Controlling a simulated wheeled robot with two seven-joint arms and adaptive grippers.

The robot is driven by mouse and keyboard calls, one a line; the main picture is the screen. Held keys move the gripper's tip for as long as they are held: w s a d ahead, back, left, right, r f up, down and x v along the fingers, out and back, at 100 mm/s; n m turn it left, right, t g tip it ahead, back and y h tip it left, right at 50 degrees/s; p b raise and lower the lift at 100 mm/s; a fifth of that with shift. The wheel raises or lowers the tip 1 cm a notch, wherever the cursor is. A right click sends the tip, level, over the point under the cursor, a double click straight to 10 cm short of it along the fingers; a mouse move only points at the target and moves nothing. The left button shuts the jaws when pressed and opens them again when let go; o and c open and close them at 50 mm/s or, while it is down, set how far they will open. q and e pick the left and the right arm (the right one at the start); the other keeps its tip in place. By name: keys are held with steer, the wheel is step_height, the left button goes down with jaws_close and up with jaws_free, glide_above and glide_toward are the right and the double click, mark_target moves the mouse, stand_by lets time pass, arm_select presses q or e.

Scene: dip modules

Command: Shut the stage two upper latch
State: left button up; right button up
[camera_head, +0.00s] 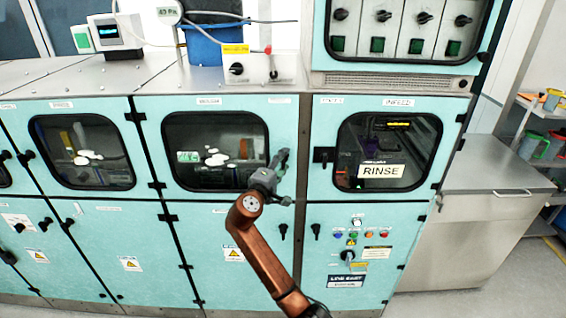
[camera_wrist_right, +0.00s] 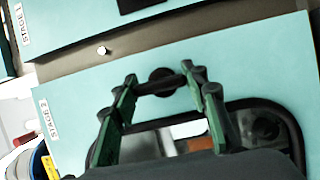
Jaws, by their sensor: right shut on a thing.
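The stage two upper latch (camera_wrist_right: 162,82) is a dark rounded handle on a pale teal door in the right wrist view. The door bears a STAGE 2 label (camera_wrist_right: 47,119). My right gripper (camera_wrist_right: 159,74) has its two fingers on either side of the latch and is shut on it. In the head view my right gripper (camera_head: 281,160) is at the right edge of the middle upper door (camera_head: 283,120), beside its window (camera_head: 225,135). The latch's exact angle cannot be told. My left gripper is not in view.
The RINSE door (camera_head: 325,185) stands right of my gripper, with a dark latch (camera_head: 323,155) on its left edge. Dark handles (camera_head: 283,231) sit on the lower doors. A blue bucket (camera_head: 203,48) and a grey valve box (camera_head: 250,70) stand on the cabinet top.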

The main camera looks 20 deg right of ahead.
steer(key=o, duration=1.2)
steer(key=shift+c, duration=0.2)
steer(key=v, duration=1.2)
steer(key=shift+d, duration=0.1)
